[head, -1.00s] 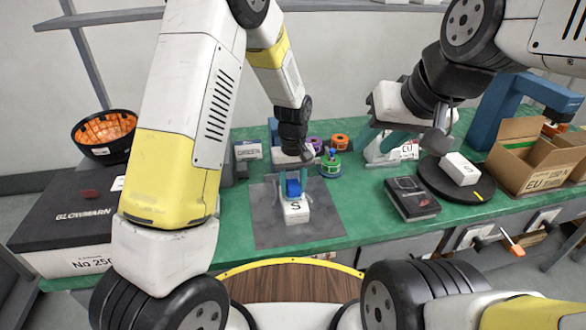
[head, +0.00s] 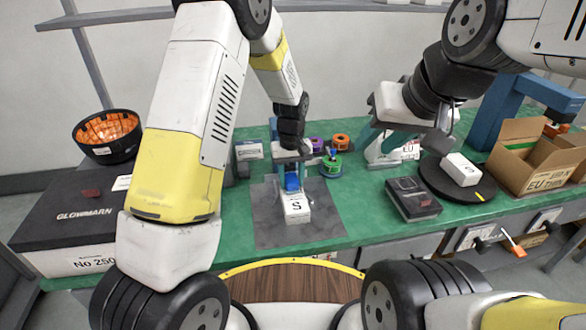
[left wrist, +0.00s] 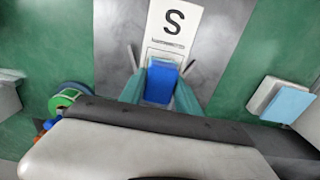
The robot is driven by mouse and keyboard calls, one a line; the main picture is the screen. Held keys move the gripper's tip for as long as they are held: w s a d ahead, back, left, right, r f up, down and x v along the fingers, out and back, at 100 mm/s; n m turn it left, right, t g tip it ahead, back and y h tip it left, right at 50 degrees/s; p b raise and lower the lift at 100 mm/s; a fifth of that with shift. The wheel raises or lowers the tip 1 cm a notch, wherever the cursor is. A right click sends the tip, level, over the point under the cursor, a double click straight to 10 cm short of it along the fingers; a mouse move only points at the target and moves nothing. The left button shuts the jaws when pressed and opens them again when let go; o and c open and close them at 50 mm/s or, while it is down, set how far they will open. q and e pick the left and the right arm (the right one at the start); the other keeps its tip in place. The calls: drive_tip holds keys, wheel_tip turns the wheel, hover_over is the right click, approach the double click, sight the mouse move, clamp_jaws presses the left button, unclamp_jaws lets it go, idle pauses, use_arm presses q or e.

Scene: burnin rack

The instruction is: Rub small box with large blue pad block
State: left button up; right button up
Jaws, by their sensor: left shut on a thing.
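The small box (head: 297,208) is white with a black S and lies on the grey mat (head: 325,217). It also shows at the top of the left wrist view (left wrist: 170,24). My left gripper (head: 291,182) is shut on the blue pad block (left wrist: 160,84), just behind the box in the head view. In the left wrist view the block sits between the teal fingers, at the box's near end; whether it touches cannot be told. My right gripper (head: 383,135) is over the right part of the table; its fingers are hard to separate from things behind.
A black box (head: 412,197) and a dark turntable (head: 446,186) bearing another white S box (head: 461,169) stand right of the mat. An open carton (head: 535,165) is far right. Coloured reels (head: 331,163) stand behind the mat. The green table (head: 365,215) is clear between mat and black box.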

sight(293, 197)
use_arm(q)
drive_tip(key=shift+w, duration=0.15)
drive_tip(key=shift+f, duration=0.15)
drive_tip(key=shift+s+d+f, duration=0.1)
drive_tip(key=shift+s+d, duration=0.05)
drive_tip(key=shift+s, duration=0.6)
drive_tip(key=shift+s+d+f, duration=0.1)
drive_tip(key=shift+s, duration=1.3)
clamp_jaws()
drive_tip(key=shift+w+d+r, duration=0.1)
drive_tip(key=shift+w+r, duration=0.05)
drive_tip(key=shift+r, duration=2.9)
wheel_tip(293, 197, up, 3)
